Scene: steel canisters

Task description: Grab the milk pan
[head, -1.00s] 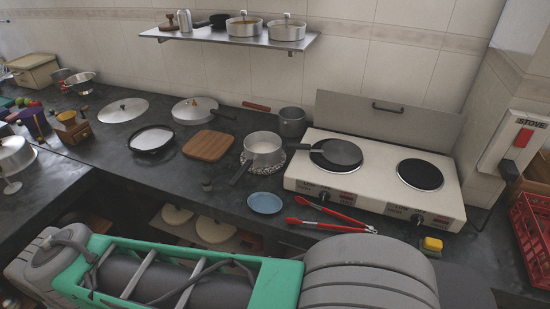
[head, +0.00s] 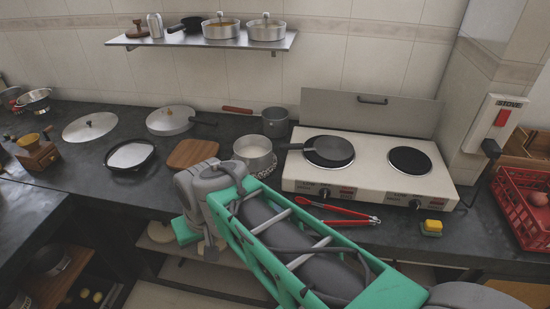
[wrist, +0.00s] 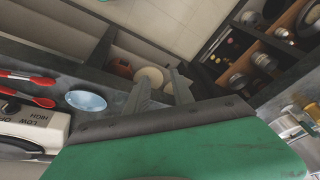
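A small steel pan (head: 253,151) with a pale inside stands upright on the counter, left of the stove. My arm hides its lower left part and its handle. A grey pot (head: 275,122) stands behind it, with a red-brown handle (head: 237,110) pointing left. I cannot tell for sure which one is the milk pan. My gripper (head: 207,248) is in front of the counter edge, to the lower left of the steel pan and apart from it. In the wrist view my gripper (wrist: 160,90) has its fingers apart and nothing between them. Neither pan shows in that view.
The stove (head: 370,178) carries a frying pan (head: 328,151). Red tongs (head: 338,214) lie in front. A cutting board (head: 192,152) is left of the steel pan. A blue plate (wrist: 86,101) lies on the counter. Open shelves (head: 195,275) are below, and a wall shelf (head: 200,41) is above.

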